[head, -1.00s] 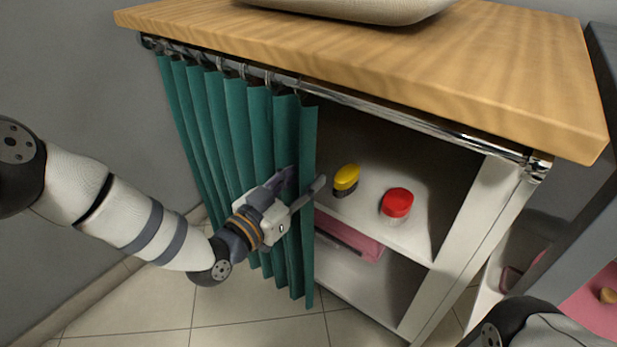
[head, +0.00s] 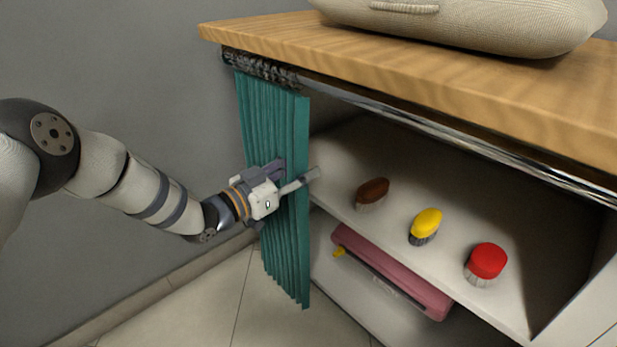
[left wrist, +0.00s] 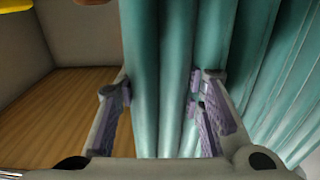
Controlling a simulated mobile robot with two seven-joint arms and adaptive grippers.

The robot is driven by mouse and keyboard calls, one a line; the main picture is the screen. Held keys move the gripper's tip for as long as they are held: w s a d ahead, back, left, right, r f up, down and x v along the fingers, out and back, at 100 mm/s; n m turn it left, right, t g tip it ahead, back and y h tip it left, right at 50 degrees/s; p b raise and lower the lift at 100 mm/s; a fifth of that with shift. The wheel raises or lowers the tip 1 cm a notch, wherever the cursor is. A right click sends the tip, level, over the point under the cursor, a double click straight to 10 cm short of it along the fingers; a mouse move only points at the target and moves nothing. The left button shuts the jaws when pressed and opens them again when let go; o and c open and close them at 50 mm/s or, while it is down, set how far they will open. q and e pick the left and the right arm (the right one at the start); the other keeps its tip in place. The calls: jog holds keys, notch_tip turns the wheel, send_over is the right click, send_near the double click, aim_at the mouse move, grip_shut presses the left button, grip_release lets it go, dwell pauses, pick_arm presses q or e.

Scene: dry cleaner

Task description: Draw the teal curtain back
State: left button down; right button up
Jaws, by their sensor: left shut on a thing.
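The teal curtain (head: 268,122) hangs from a metal rail (head: 420,122) under the wooden counter. It is bunched in tight folds at the left end of the rail, and its rings are crowded together there. My left gripper (head: 298,180) is shut on the curtain's leading edge, about midway down. In the left wrist view the curtain (left wrist: 158,60) passes between the two fingers (left wrist: 160,100). The shelf opening to the right of the curtain is uncovered. My right gripper is not in view.
Brown (head: 372,192), yellow (head: 426,224) and red (head: 486,262) brushes stand on the upper shelf (head: 455,215). A pink object (head: 392,272) lies on the lower shelf. A beige woven item (head: 470,22) rests on the counter (head: 330,45). A grey wall (head: 120,60) is at left.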

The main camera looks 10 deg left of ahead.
pick_arm(q)
jog(key=shift+a+f, duration=0.1)
jog(key=shift+f, duration=0.05)
jog(key=c, duration=1)
grip_release()
jog(key=shift+c, duration=0.2)
jog(key=v, duration=1.2)
